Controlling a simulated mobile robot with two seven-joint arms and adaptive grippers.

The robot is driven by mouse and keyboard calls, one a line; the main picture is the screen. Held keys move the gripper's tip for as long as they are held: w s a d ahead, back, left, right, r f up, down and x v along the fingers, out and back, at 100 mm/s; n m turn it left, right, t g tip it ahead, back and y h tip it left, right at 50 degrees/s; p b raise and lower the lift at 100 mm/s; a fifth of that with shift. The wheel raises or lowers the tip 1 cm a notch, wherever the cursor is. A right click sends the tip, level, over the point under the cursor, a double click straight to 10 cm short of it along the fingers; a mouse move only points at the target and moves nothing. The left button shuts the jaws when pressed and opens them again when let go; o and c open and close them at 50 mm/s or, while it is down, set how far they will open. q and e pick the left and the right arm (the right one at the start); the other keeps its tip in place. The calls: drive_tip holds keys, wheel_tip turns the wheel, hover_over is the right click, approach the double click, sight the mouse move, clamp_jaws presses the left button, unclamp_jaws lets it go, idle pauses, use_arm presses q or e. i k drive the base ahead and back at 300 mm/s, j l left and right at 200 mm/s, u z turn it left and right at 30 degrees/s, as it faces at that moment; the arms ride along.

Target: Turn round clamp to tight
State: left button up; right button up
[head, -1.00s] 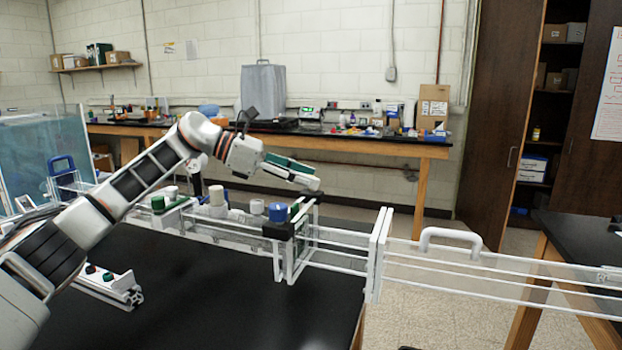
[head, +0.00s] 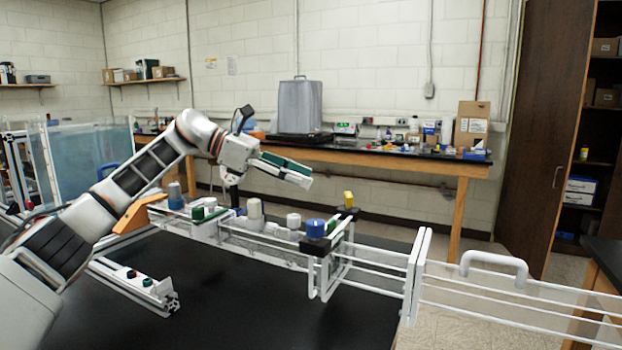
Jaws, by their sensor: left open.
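The white extrusion frame (head: 270,246) stands along the back of the black table. I cannot tell which of these is the round clamp. My left gripper (head: 298,174) is open and empty in the air, above and behind the frame, apart from the knobs. Its fingers point right. My right gripper is out of view.
A yellow-topped knob (head: 348,199) stands behind the blue one. A white gate with a handle (head: 493,262) extends right. The table's front middle is clear.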

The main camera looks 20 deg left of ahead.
sight(315, 227)
drive_tip(key=k+j, duration=0.1)
drive_tip(key=k, duration=1.4)
